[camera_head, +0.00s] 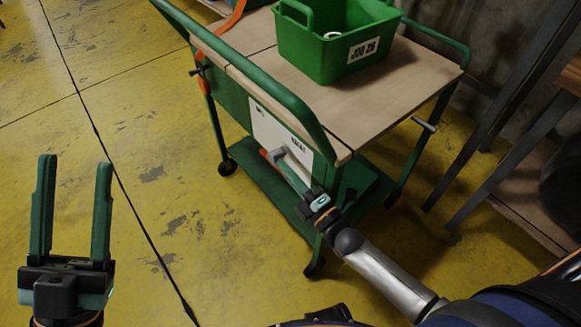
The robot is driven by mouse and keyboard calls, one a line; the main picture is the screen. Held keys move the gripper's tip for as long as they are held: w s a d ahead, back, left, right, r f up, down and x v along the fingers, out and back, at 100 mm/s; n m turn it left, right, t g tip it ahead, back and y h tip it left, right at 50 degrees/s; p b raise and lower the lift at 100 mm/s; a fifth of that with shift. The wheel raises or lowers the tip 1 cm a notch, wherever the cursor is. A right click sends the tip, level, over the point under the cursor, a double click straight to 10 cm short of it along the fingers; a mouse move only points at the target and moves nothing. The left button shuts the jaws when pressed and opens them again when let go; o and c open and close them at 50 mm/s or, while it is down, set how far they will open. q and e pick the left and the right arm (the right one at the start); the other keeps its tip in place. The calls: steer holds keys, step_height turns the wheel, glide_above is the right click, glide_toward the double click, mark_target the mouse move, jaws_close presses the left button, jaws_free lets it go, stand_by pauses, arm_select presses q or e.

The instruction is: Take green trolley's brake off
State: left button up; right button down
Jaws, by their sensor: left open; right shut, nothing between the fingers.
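The green trolley (270,75) stands upright on its wheels, with a pale wooden top, green rails and a lower green shelf. Its near end carries a white panel (270,132) with small dark labels, too small to read. A grey lever-like piece (277,154), with a bit of orange beside it, shows at the panel's lower edge; I cannot tell whether it is the brake. My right gripper (283,163) is shut and empty, its fingertips at this piece, partly hiding it. Whether they touch is unclear. My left gripper (74,165) is open and empty, above the floor, apart from the trolley.
A green bin (335,48) with a "JOB 26" label sits on the trolley top. A grey handle (425,124) sticks out at the trolley's right side, and a black knob (197,70) at its left. Dark metal legs (500,100) stand at right. The yellow floor at left is clear.

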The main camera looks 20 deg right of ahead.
arm_select(q)
steer(key=w+a+f+n+g+y+p, duration=0.1)
steer(key=w+f+n+g+y+p, duration=0.1)
steer(key=w+f+n+y, duration=0.3)
step_height(320, 180, down, 3)
steer(key=shift+w+a+r+y+p, duration=0.15)
steer(key=shift+w+y+p, duration=0.15)
steer(key=shift+y+p, duration=0.5)
arm_select(e)
steer(key=shift+w+a+r+g+h, duration=0.15)
steer(key=shift+w+r+g+h, duration=0.2)
steer(key=shift+g, duration=0.45)
